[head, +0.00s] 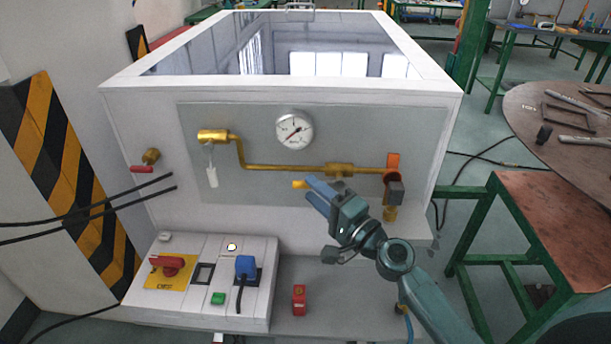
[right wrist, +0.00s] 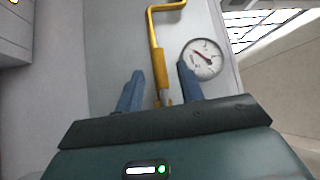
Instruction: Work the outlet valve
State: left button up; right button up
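A brass pipe (head: 270,168) runs across the grey front panel, with a thicker brass fitting (head: 338,170) on it. A small yellow tip (head: 300,184) shows beside my right gripper's fingers; it looks like a handle, partly hidden. My right gripper (head: 315,190) is in front of the panel, below the fitting. In the right wrist view its two blue fingers (right wrist: 158,85) are apart. The fitting (right wrist: 160,68) and a narrow yellow piece (right wrist: 165,97) show between them; I cannot tell whether they touch. No label marks which valve is the outlet. My left gripper is out of view.
A pressure gauge (head: 294,130) sits above the pipe. A red-handled valve (head: 150,160) is at the left, and an orange piece (head: 393,160) at the pipe's right end. A control box (head: 200,300) with a red switch (head: 172,264) juts out below. A table (head: 550,120) stands right.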

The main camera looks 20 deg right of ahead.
aim_at(306, 185)
jog(key=shift+x, duration=1.75)
grip_shut()
